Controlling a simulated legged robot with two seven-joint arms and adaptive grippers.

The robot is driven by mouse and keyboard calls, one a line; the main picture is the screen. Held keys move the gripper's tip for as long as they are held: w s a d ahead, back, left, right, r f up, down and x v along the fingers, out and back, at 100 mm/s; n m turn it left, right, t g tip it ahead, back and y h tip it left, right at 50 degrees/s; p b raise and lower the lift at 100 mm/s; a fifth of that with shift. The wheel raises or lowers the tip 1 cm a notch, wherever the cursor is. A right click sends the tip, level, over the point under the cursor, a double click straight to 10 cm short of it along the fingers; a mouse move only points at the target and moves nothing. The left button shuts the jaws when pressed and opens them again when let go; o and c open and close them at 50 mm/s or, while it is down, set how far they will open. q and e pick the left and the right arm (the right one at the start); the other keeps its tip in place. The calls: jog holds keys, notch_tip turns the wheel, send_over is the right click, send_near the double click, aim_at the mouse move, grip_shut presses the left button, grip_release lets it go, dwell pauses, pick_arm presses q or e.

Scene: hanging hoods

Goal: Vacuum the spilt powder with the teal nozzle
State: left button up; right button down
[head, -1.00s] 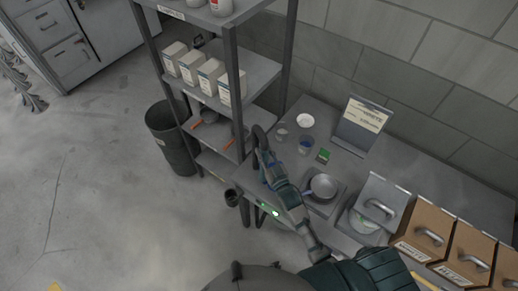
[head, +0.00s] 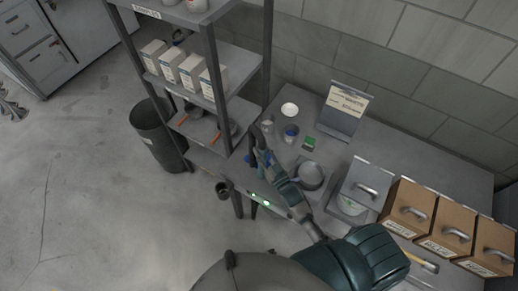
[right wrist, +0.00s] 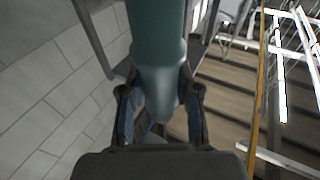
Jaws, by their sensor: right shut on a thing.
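My right arm comes up from the bottom of the head view, and its gripper (head: 262,150) is over the left end of the bench, beside the shelf rack. In the right wrist view its two fingers (right wrist: 160,115) are shut around a teal, rounded tube, which looks like the teal nozzle (right wrist: 160,60). The nozzle runs upward out of that view. In the head view I cannot clearly separate the nozzle from my arm and gripper. I cannot make out spilt powder in either view. My left gripper is not in view.
The grey bench (head: 420,160) holds a white dish (head: 289,109), clear beakers (head: 290,133), a round pan (head: 311,175), a sign stand (head: 343,112) and brown boxes with handles (head: 410,208). A shelf rack (head: 212,75) and dark bin (head: 160,133) stand left. Floor there is open.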

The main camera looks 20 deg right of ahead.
jog(key=shift+d, duration=0.1)
dwell(0.5)
jog(key=shift+w+d+b, duration=0.2)
jog(key=shift+w+d, duration=0.55)
jog(key=shift+d, duration=0.3)
jog(key=shift+w+d+b, duration=0.15)
jog(key=shift+w+d, duration=0.55)
jog(key=shift+d, duration=0.35)
jog(key=w+a+b, duration=0.1)
jog(key=w+a, duration=0.5)
jog(key=w, duration=0.1)
jog(key=shift+w+b, duration=0.15)
jog(key=shift+b, duration=0.15)
jog(key=shift+d, duration=0.2)
dwell(0.4)
jog(key=d, duration=0.6)
jog(key=shift+s+d+p, duration=0.2)
jog(key=shift+s+p, duration=0.15)
jog(key=shift+s, duration=0.1)
dwell(0.8)
dwell(0.4)
